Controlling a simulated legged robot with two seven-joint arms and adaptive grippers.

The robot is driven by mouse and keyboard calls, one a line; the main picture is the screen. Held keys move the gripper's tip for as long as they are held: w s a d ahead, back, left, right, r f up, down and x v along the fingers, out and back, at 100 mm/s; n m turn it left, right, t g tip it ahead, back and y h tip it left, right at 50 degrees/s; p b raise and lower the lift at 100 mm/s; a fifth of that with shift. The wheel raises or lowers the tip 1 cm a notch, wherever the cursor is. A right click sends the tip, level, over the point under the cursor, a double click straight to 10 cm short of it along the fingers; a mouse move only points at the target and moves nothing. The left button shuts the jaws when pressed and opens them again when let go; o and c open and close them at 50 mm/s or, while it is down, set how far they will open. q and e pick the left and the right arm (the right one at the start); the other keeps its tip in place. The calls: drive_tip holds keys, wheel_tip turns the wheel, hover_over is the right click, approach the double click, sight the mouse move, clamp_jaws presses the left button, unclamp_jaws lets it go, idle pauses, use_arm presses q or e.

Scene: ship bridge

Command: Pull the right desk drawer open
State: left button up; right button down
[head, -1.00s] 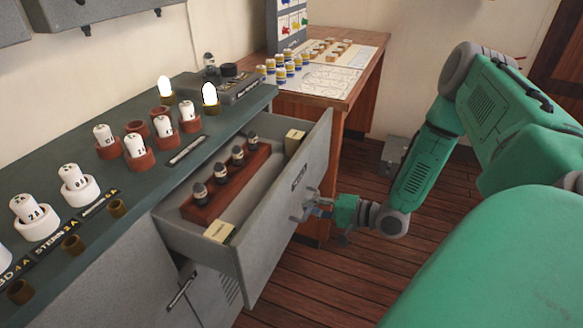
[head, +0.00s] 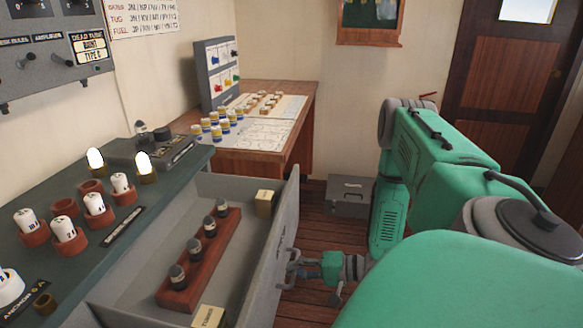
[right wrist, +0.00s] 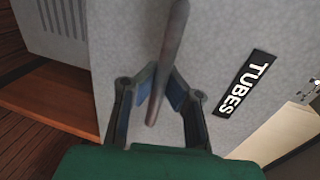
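The grey right desk drawer (head: 287,225) stands wide open in the head view, with its inside showing. Its front also fills much of the right wrist view, with a "TUBES" label (right wrist: 241,84). A bar handle (right wrist: 170,55) sticks out from that front. My right gripper (head: 290,268) is at the outer face of the drawer front. In the right wrist view, its two blue-padded fingers (right wrist: 160,88) lie on both sides of the handle, closed in on it. My left gripper is not in view.
Inside the drawer are a wooden rack (head: 212,255) of tubes and small cream boxes (head: 264,203). The green-grey desk top (head: 150,215) carries white tubes and lit bulbs. A wooden table (head: 301,125) stands behind, and a grey box (head: 349,197) sits on the floor.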

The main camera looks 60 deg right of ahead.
drive_tip(key=shift+s+a+f, duration=0.2)
drive_tip(key=shift+s+f, duration=0.05)
drive_tip(key=shift+s, duration=0.1)
drive_tip(key=c, duration=1.6)
unclamp_jaws()
drive_tip(key=shift+w, duration=0.1)
drive_tip(key=shift+w+a+r, duration=0.1)
drive_tip(key=shift+r, duration=0.05)
drive_tip(key=v, duration=1.2)
